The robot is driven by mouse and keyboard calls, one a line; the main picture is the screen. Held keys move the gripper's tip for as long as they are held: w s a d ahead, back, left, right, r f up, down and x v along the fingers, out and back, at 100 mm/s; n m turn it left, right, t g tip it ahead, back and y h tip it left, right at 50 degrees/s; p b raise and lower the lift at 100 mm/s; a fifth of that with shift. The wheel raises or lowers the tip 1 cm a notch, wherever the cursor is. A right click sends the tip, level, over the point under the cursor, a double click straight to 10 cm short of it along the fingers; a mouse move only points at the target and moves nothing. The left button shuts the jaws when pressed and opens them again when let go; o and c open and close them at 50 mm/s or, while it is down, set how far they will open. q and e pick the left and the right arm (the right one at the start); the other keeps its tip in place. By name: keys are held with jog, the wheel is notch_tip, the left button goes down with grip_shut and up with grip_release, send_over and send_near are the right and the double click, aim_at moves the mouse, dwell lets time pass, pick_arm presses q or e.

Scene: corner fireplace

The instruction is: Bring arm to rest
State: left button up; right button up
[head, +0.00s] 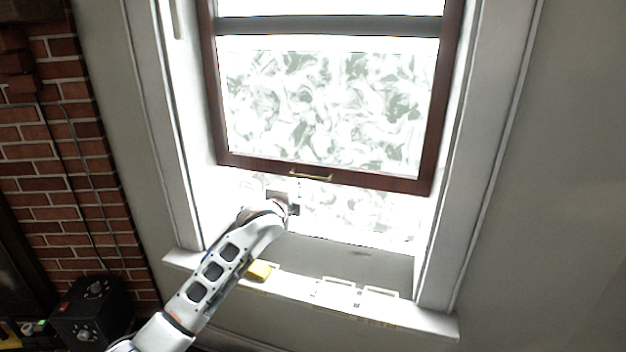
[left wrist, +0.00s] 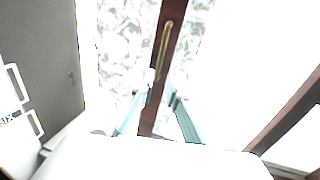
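My left gripper (head: 293,200) is at the window, just below the lower rail of the raised dark wooden sash (head: 375,182). A brass handle (head: 310,175) is on that rail, a little above and to the right of the gripper. In the left wrist view my left gripper (left wrist: 158,97) has its two fingers apart, with the rail (left wrist: 148,120) showing between them and the brass handle (left wrist: 163,48) beyond the tips. I see no object held, and I cannot tell if a finger touches the rail. My right gripper is in neither view.
The white windowsill (head: 405,311) runs below the arm. A yellow block (head: 259,270) lies on it close to my left forearm, and pale rectangular frames (head: 358,293) are farther right. A brick wall (head: 65,180) and a black box (head: 92,312) are at left.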

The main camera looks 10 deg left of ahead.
pick_arm(q)
jog(key=s+d+f+n+g+h, duration=0.1)
jog(key=s+f+n, duration=0.3)
jog(key=s+f, duration=0.75)
jog(key=s+f+n+g, duration=0.25)
jog(key=s+f, duration=0.65)
jog(key=f, duration=0.5)
jog(key=s+a+f+n, duration=0.1)
jog(key=s+f+n, duration=0.3)
jog(key=s, duration=0.9)
jog(key=s+a+f+n+g, duration=0.1)
jog(key=s+f+n, duration=0.3)
jog(key=s, duration=0.9)
notch_tip(320, 180, down, 2)
jog(key=shift+f, duration=0.1)
